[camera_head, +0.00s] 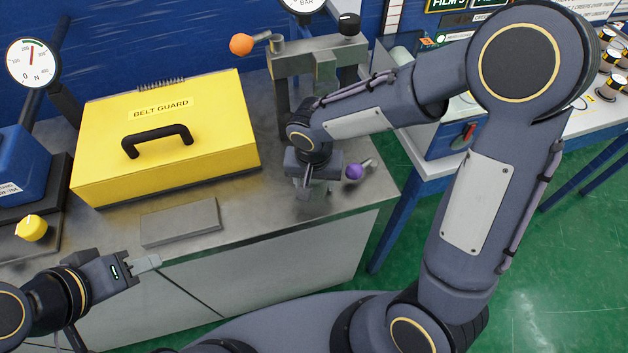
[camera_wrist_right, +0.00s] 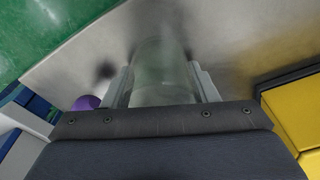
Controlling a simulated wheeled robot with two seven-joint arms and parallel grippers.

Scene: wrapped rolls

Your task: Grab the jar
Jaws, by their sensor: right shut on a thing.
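The jar (camera_wrist_right: 160,72) is a clear, pale glass cylinder in the right wrist view, between the two fingers of my right gripper (camera_wrist_right: 163,88). The fingers are shut on its sides. In the head view my right gripper (camera_head: 312,188) points down over the steel bench, right of the yellow box, and mostly hides the jar. My left gripper (camera_head: 148,262) is at the lower left, in front of the bench edge, away from the jar. Its fingertips show as one small grey block, so I cannot tell its opening.
The yellow belt guard box (camera_head: 220,125) with a black handle stands left of the right gripper. A purple knob (camera_head: 354,171) is close on its right. A steel frame (camera_head: 290,62) stands behind. A flat grey plate (camera_head: 180,221) lies at the bench front.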

